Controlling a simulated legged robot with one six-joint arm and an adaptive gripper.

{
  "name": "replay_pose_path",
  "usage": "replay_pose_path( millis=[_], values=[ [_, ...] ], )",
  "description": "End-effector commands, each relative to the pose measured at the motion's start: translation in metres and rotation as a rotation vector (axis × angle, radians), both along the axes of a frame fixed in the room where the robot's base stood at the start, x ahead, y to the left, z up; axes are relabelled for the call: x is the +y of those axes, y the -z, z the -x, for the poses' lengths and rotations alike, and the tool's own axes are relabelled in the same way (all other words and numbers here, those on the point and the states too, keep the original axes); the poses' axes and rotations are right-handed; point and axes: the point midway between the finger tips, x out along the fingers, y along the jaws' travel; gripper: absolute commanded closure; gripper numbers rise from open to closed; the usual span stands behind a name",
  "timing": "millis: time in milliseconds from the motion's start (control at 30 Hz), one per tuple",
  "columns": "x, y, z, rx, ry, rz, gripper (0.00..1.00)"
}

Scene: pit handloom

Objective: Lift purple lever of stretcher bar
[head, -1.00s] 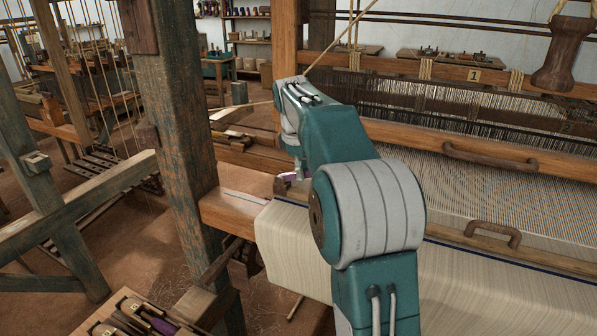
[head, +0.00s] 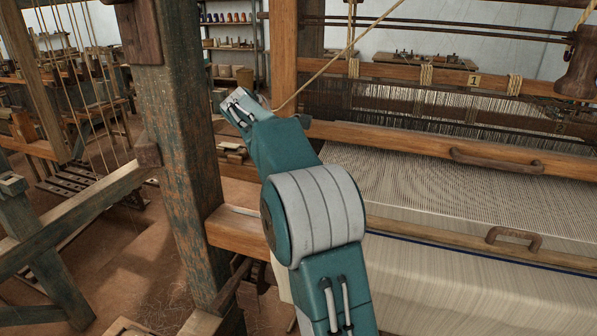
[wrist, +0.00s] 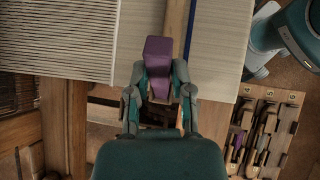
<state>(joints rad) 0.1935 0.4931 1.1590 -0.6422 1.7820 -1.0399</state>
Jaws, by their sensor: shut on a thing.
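In the wrist view my gripper (wrist: 160,92) is shut on the purple lever (wrist: 158,52), which stands up between the two fingers. The lever's lower end is hidden by the fingers and the gripper body. The striped cloth (wrist: 210,40) on the loom lies beyond and beside the lever. In the head view my arm hides the gripper and the lever.
The loom's wooden post (head: 185,150) stands left of my arm. The beater with its curved handle (head: 495,160) spans the right side. A tool tray (wrist: 262,135) with numbered slots lies at the lower right in the wrist view.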

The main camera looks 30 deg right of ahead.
Motion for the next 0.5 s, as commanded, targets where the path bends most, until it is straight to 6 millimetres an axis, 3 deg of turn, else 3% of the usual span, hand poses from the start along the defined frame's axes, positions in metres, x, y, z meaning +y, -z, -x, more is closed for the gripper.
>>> replay_pose_path(
  millis=[433, 467, 500],
  values=[
    [0.0008, -0.0017, -0.0006, 0.003, -0.003, 0.007, 1.00],
    [0.0007, -0.0017, -0.0006, 0.003, -0.003, 0.007, 0.67],
    [0.0007, -0.0019, -0.0006, 0.003, -0.003, 0.007, 0.49]
  ],
)
